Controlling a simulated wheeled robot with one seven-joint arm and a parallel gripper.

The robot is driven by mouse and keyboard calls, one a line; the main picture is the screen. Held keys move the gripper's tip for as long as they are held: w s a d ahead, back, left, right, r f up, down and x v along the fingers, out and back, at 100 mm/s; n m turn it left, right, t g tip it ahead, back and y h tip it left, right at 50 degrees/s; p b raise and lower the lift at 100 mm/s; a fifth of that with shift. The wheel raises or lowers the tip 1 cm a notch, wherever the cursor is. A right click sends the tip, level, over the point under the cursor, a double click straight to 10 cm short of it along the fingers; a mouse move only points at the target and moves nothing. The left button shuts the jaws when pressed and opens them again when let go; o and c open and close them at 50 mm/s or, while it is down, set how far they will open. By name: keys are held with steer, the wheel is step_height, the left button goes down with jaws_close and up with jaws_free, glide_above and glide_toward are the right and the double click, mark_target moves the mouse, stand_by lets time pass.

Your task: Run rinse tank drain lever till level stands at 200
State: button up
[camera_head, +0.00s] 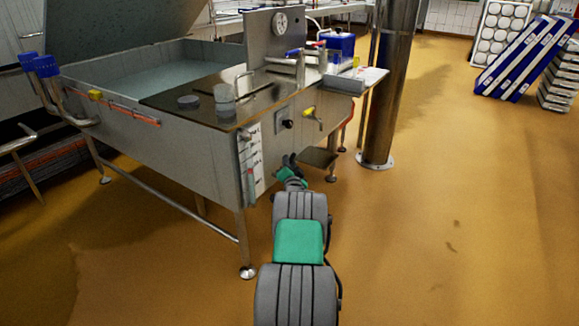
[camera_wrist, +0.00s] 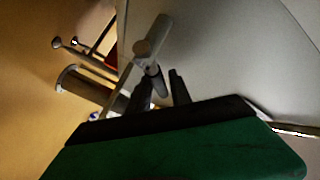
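The steel rinse tank (camera_head: 215,148) stands at left centre, with a white level scale (camera_head: 255,158) and an upright sight tube on its front corner. The scale's figures and the liquid level are too small to read. My gripper (camera_head: 290,160) is in front of the panel, right of the scale. In the wrist view my gripper (camera_wrist: 161,78) has its two dark fingers apart. A grey rod-like handle (camera_wrist: 155,40), possibly the drain lever, lies just beyond the fingertips. I cannot tell whether they touch it. In the head view my gripper and arm hide this spot.
A yellow-handled tap (camera_head: 309,112) and a black knob (camera_head: 287,124) are on the panel above my gripper. A steel column (camera_head: 388,90) stands to the right. A small shelf (camera_head: 319,157) is close right of my gripper. Open floor (camera_head: 450,200) lies farther right.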

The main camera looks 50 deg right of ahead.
steer(key=shift+w+d, duration=0.2)
steer(key=shift+d, duration=0.1)
steer(key=shift+c, duration=0.3)
jaws_close()
stand_by(0.9)
